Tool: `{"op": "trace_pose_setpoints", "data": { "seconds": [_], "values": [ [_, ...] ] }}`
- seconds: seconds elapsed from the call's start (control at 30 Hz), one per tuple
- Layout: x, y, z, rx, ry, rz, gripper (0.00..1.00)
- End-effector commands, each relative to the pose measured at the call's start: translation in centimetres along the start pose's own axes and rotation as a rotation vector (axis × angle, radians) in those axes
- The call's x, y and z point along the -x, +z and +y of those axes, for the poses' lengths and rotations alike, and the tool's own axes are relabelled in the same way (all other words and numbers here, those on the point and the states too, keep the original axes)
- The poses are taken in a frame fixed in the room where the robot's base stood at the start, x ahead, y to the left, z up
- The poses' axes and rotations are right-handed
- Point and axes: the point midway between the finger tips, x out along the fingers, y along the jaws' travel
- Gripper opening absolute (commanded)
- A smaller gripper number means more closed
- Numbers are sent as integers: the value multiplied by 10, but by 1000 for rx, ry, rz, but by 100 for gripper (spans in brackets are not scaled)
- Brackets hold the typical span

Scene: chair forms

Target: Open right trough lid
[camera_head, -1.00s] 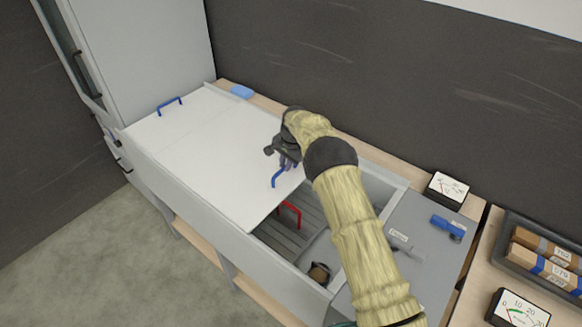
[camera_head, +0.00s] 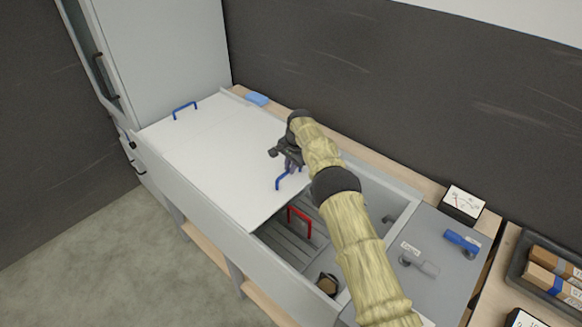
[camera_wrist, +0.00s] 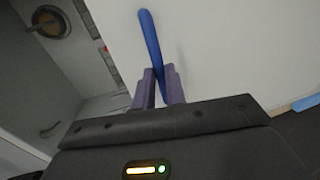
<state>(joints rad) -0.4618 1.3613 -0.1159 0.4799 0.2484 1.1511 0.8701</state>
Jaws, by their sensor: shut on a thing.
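The right trough lid (camera_head: 240,190) is a flat white panel over the left part of the long grey trough. Its blue handle (camera_head: 283,181) stands near its right edge and also shows in the wrist view (camera_wrist: 150,38). My gripper (camera_head: 290,166) is shut on this blue handle; in the wrist view its purple fingertips (camera_wrist: 158,88) sit on either side of the bar. The right part of the trough (camera_head: 288,243) lies uncovered, with a grey slatted floor and a red handle (camera_head: 300,222) inside. My arm hides part of the opening.
A second blue handle (camera_head: 185,109) is at the lid area's far left. A brownish round thing (camera_head: 327,284) lies in the open trough. A blue block (camera_head: 257,99) lies on the back ledge. Right of the trough are a blue-handled item (camera_head: 462,242), a meter (camera_head: 463,203) and a tray (camera_head: 548,262).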

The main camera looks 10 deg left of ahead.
Motion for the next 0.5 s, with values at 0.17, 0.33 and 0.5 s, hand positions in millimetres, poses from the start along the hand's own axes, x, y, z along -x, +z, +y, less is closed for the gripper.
{"op": "trace_pose_setpoints", "data": {
  "seconds": [0.17,0.33,0.5],
  "values": [
    [2,-2,0,-2,-3,5,22],
    [1,-1,0,1,-2,3,34],
    [1,-1,0,-1,-1,2,34]
  ]
}}
